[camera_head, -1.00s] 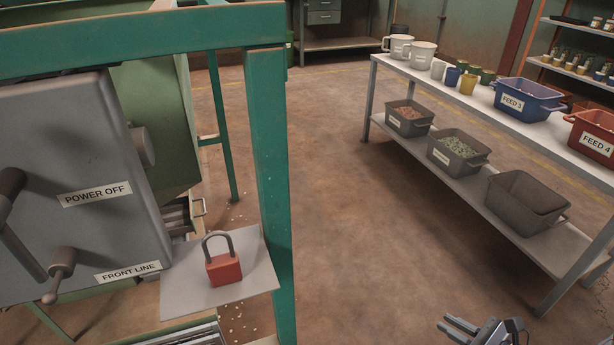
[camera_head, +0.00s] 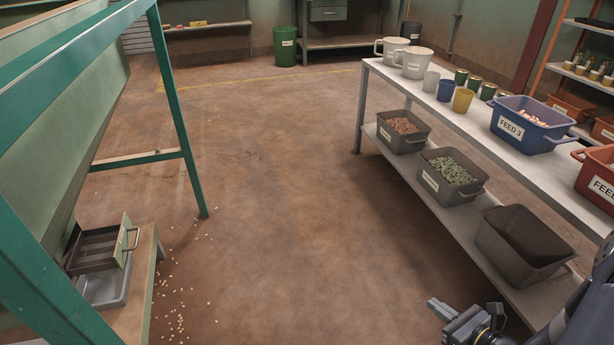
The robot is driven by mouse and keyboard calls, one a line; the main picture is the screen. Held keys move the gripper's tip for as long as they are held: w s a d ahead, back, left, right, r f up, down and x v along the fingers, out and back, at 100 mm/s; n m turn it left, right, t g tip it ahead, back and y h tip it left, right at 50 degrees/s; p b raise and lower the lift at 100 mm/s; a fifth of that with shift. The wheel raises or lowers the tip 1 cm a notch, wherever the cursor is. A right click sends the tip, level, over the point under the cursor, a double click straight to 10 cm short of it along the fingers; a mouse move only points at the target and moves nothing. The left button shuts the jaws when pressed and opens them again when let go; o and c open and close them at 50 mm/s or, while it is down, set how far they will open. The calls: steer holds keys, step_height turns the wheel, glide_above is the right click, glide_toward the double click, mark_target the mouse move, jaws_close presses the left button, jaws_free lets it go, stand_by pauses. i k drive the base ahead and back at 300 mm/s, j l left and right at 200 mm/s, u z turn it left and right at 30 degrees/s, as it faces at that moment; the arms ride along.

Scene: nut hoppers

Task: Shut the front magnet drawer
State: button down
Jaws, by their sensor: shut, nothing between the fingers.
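A drawer (camera_head: 97,246) with a green front and a wire handle (camera_head: 132,238) sticks out from the green machine at the lower left. Its grey interior shows, so it stands open. I see no label on it and cannot tell whether it is the front magnet drawer. My gripper (camera_head: 438,309) is at the bottom right, shut and empty, beside the shelf table and far to the right of the drawer, touching nothing that I can see.
A grey tray (camera_head: 104,290) sits below the drawer. Green frame posts (camera_head: 178,115) stand at the left. Small pale bits (camera_head: 178,290) lie on the floor. A long table (camera_head: 463,110) with bins and mugs lines the right. The floor between is clear.

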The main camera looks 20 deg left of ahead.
mark_target(100, 249)
steer(key=i+u, duration=0.55)
steer(key=u, duration=0.2)
steer(key=i+u, duration=0.4)
steer(key=i+l+u, duration=0.15)
steer(key=u, duration=0.25)
steer(key=i+j+u, duration=0.2)
steer(key=i+u, duration=0.15)
steer(key=i+j+u, duration=0.1)
steer(key=i+u, duration=0.55)
steer(key=i+l, duration=0.05)
steer(key=i, duration=0.05)
